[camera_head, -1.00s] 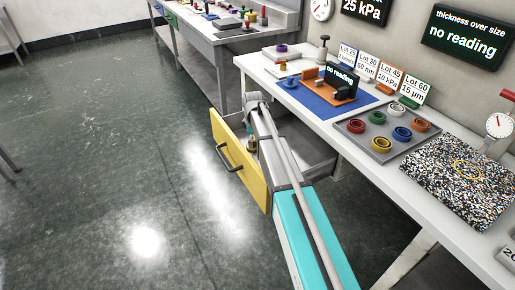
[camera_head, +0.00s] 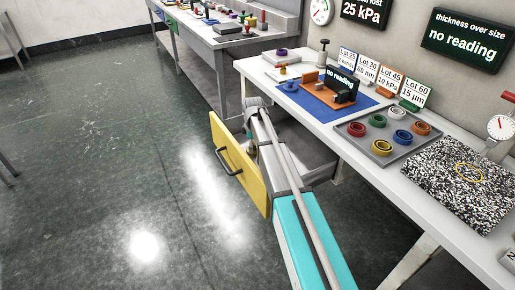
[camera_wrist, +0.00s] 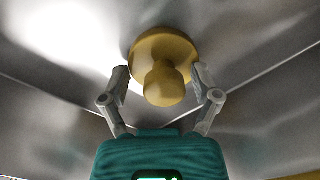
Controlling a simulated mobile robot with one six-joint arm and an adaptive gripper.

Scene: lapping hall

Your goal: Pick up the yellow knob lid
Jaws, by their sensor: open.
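The yellow knob lid (camera_wrist: 164,52) shows in the wrist view, a round disc with a rounded knob toward the camera. It rests inside a grey metal drawer. My gripper (camera_wrist: 160,78) is open, with one finger on either side of the lid's knob; I cannot tell whether the fingers touch it.
The drawer's grey walls (camera_head: 313,158) stand close around my arm. Above it is the white bench, with a blue mat (camera_head: 312,107), a grey tray (camera_head: 382,155) of coloured rings and a speckled plate (camera_head: 462,185). Open floor lies to the left.

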